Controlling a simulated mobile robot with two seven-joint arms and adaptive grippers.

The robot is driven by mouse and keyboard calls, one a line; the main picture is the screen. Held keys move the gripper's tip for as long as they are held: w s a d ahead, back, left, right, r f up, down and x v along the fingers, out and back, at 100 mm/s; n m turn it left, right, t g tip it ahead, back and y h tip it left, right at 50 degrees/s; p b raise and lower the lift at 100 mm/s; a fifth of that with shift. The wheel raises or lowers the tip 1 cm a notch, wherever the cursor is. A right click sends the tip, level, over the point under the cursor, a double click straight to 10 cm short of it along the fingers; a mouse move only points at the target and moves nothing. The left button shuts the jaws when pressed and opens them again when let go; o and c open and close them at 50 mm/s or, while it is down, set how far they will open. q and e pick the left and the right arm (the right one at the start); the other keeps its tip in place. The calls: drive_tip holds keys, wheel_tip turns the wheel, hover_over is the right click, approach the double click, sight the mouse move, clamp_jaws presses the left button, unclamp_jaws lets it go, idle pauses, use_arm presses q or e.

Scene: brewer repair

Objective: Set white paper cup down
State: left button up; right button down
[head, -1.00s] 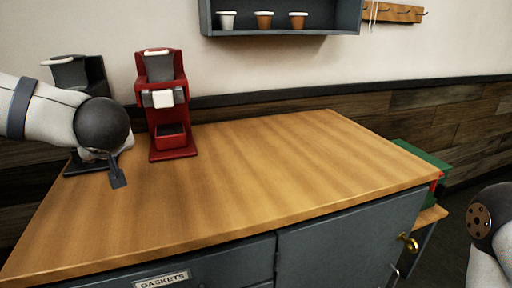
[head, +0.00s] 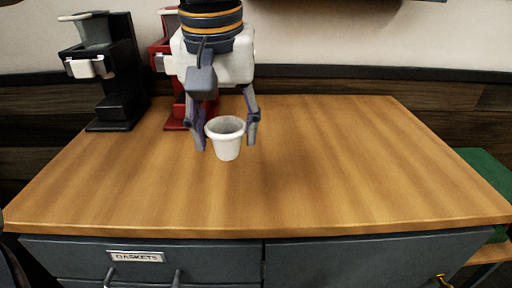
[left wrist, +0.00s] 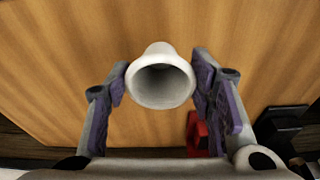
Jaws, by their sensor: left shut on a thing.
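The white paper cup (head: 228,148) is upright over the middle-left of the wooden counter (head: 330,190), with its open mouth up. My left gripper (head: 227,140) comes down from above and is shut on the cup, one finger on each side. The left wrist view shows the cup (left wrist: 162,90) between the two fingers (left wrist: 160,85), its dark inside facing the camera. I cannot tell whether the cup's base touches the counter. My right gripper is not in view.
A black brewer (head: 122,75) stands at the counter's back left. A red brewer (head: 172,118) stands beside it, partly hidden behind my left gripper. The counter's middle and right are clear. A drawer labelled GASKETS (head: 135,257) is below the front edge. A green thing (head: 485,172) is at the right.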

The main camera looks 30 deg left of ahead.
use_arm(q)
drive_tip(key=w+f, duration=0.6)
drive_tip(key=w, duration=0.1)
drive_tip(key=shift+a+f, duration=0.3)
drive_tip(key=shift+a, duration=0.1)
drive_tip(key=shift+w+f, duration=0.2)
drive_tip(key=shift+f, duration=1.55)
drive_tip(key=shift+f, duration=0.1)
drive_tip(key=o, duration=0.7)
wheel_tip(320, 180, up, 12)
drive_tip(key=s+d, duration=0.1)
drive_tip(key=s, duration=0.1)
drive_tip(key=shift+s, duration=0.1)
